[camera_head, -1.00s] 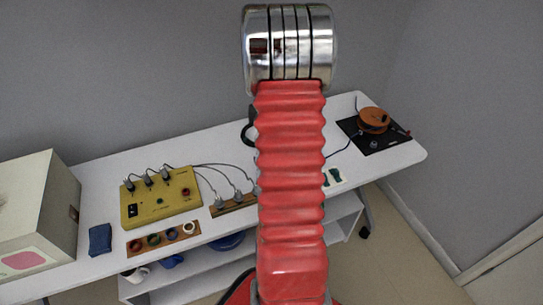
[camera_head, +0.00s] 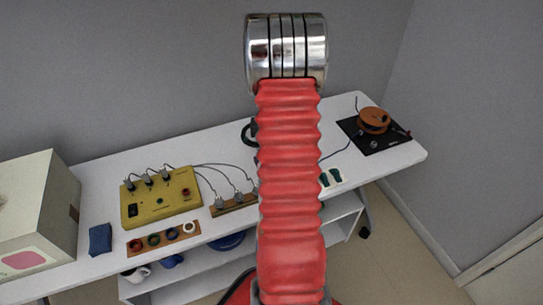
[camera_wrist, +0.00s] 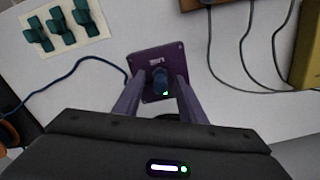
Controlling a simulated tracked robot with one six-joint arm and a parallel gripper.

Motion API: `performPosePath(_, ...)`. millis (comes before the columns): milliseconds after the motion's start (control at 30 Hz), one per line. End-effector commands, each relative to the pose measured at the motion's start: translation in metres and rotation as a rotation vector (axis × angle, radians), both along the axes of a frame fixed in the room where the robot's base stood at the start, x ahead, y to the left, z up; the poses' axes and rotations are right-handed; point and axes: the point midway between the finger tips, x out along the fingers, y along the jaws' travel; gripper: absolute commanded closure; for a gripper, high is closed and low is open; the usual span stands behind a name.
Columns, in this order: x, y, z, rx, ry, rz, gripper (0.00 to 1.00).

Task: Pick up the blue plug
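The blue plug (camera_wrist: 159,78) stands in a square purple plate (camera_wrist: 147,60) on the white table, seen from above in the wrist view. My gripper (camera_wrist: 160,82) has its two fingers spread, one on each side of the plug, with gaps visible between plug and fingers. Whether the fingertips are at the plug's height I cannot tell. A green light shows beside the plug. In the head view my red arm hides the plug, the plate and my gripper.
Three teal plugs on a pale plate (camera_wrist: 92,44) are at upper left in the wrist view. A dark blue cable (camera_wrist: 75,68) runs to the purple plate. A yellow box (camera_head: 160,203) with cables stands on the table (camera_head: 105,182), near a big beige box (camera_head: 35,215).

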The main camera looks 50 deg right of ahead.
Motion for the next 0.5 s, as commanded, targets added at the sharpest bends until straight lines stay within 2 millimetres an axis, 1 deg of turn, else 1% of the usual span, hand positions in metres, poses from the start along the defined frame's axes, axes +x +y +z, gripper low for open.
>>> performPosePath(400, 0.0001, 0.0000, 0.0005, 0.000, 0.000, 0.000, 0.63)
performPosePath(433, 0.0002, 0.0000, 0.0005, 0.000, 0.000, 0.000, 0.64)
performPosePath(500, 0.0002, 0.0000, 0.0005, 0.000, 0.000, 0.000, 0.69)
